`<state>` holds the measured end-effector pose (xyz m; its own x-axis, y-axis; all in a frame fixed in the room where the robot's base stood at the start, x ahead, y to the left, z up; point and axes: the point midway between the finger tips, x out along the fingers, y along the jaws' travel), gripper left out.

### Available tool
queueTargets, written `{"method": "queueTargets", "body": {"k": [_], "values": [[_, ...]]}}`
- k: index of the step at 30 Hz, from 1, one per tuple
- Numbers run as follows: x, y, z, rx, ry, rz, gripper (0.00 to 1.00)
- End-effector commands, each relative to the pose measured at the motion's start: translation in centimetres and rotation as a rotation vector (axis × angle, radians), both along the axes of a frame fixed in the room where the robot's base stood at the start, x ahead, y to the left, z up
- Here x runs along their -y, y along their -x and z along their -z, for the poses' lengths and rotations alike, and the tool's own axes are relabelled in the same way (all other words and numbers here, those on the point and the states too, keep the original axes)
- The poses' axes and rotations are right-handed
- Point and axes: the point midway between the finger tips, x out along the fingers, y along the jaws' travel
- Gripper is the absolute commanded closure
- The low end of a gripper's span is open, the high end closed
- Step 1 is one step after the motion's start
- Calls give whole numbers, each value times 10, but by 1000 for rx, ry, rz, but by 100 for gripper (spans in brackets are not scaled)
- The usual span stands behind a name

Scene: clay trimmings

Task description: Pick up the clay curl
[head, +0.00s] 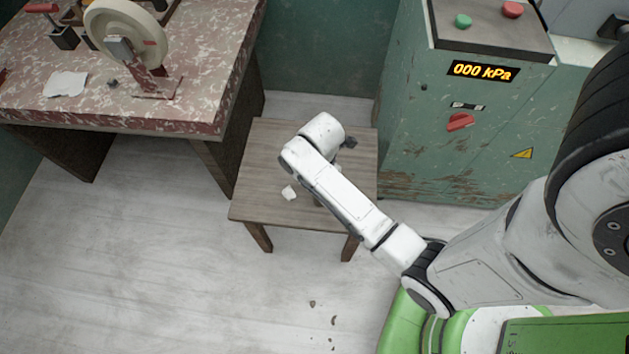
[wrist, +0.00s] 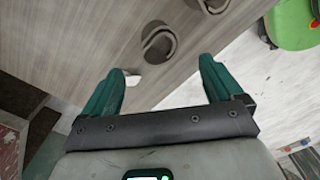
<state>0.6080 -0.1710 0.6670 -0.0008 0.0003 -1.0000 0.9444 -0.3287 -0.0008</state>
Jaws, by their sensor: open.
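In the wrist view a grey, hook-shaped clay curl (wrist: 158,46) lies on the wooden top of a small table (wrist: 85,25). It appears just beyond the fingertips, roughly between them in the picture, and is not held. My gripper (wrist: 161,65) is open, with two teal fingers spread and nothing between them. A second grey curled piece (wrist: 213,4) is cut off by the top edge. In the head view my arm hangs over the small table (head: 255,180) and hides most of the gripper. I cannot make out the curl clearly there.
A small white piece (head: 289,193) lies on the table; my left finger partly covers it in the wrist view (wrist: 132,81). A green cabinet (head: 425,130) stands close at right, a speckled workbench (head: 110,110) at left. Dark scraps (head: 312,304) lie on open floor.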

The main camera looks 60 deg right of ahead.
Motion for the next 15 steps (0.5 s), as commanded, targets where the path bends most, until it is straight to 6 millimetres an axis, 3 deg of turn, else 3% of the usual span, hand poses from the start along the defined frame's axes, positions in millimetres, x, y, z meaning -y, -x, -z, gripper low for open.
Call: {"method": "queueTargets", "body": {"k": [3, 11, 15], "values": [[0, 0, 19, -1, 0, 1, 7], [1, 0, 38, 0, 0, 2, 7], [3, 2, 59, -3, -1, 1, 7]]}}
